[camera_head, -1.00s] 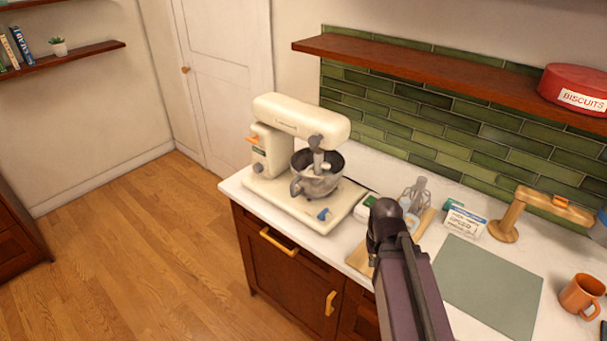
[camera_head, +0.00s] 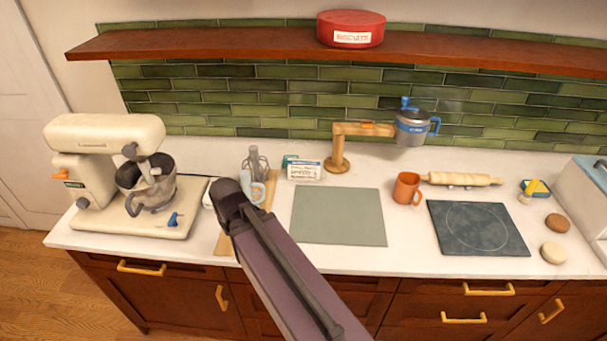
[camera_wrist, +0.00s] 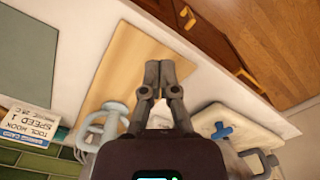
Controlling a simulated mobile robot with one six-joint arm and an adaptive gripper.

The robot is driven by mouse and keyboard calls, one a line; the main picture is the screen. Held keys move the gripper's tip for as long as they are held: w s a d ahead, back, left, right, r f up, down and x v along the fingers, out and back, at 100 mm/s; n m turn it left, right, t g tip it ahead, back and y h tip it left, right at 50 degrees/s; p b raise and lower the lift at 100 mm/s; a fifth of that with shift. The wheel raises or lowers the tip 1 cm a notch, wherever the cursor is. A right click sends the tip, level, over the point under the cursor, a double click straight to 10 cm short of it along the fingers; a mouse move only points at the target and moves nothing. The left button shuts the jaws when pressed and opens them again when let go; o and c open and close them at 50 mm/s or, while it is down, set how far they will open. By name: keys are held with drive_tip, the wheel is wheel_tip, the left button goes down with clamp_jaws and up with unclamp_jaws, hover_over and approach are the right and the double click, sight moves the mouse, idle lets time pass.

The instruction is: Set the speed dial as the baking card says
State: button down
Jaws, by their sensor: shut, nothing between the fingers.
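The baking card (camera_head: 304,170) stands on the counter near the backsplash. In the wrist view the card (camera_wrist: 27,122) is upside down, and its large line reads "SPEED 1". The cream stand mixer (camera_head: 105,132) is at the counter's left end, with a bowl (camera_head: 147,182) under its head. A round grey knob (camera_head: 83,202) sits low on its column. A blue knob (camera_head: 174,220) is on its base and also shows in the wrist view (camera_wrist: 222,131). I cannot read dial markings. My gripper (camera_wrist: 160,66) is shut and empty above a wooden board; my arm hides it in the head view.
A whisk (camera_head: 255,160), a light blue jug (camera_head: 257,190) and the wooden board (camera_wrist: 125,65) lie right of the mixer. A wooden stand (camera_head: 337,150), green mat (camera_head: 338,217), orange mug (camera_head: 407,188) and rolling pin (camera_head: 463,179) are farther right. A shelf (camera_head: 230,42) overhangs the back.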

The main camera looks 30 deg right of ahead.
idle(0.4)
drive_tip(key=c, duration=0.6)
unclamp_jaws()
drive_tip(key=shift+d, duration=0.1)
